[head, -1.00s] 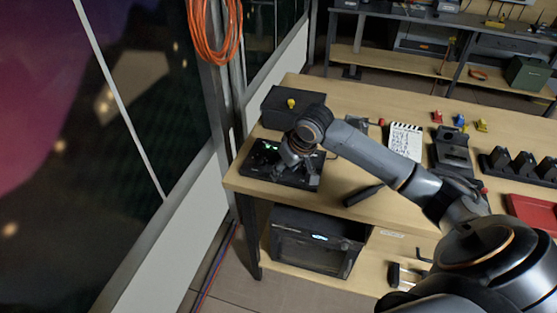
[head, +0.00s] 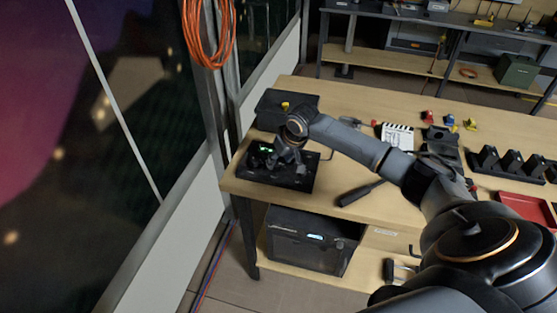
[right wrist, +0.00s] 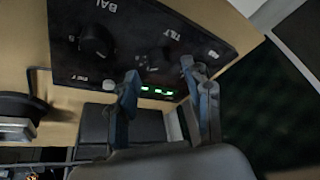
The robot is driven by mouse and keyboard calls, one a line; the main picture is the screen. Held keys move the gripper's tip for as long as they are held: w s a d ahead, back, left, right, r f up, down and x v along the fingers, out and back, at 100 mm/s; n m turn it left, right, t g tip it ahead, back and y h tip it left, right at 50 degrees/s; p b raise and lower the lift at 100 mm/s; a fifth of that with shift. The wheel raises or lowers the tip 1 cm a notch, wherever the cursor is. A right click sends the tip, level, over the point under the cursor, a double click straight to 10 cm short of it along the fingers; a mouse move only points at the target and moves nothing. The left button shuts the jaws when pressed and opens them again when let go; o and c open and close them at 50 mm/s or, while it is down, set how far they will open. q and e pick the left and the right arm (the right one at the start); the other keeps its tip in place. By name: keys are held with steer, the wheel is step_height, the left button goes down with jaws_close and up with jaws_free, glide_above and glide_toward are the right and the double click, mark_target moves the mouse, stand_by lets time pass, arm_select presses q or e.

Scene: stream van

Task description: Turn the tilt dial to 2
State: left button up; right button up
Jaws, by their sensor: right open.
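The black control panel (head: 255,172) lies at the left end of the wooden table, with green lit digits. In the right wrist view the panel (right wrist: 135,20) shows upside-down or slanted lettering. The tilt dial (right wrist: 160,58) is a dark round knob near the "TILT" label, partly in shadow; its setting cannot be read. Another dark knob (right wrist: 97,40) sits beside it under the "BAL" label. My right gripper (right wrist: 166,78) is open, its two fingers apart near the tilt dial; contact cannot be judged. In the head view my right gripper (head: 288,160) is over the panel.
A dark box with a yellow knob (head: 285,105) stands behind the panel. A black handle-like object (head: 360,193) lies to its right. A clapperboard (head: 397,137), black holders and a red tray (head: 525,207) are farther right. A glass wall borders the table's left.

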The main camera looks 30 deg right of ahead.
steer(key=shift+x, duration=1.1)
jaws_close()
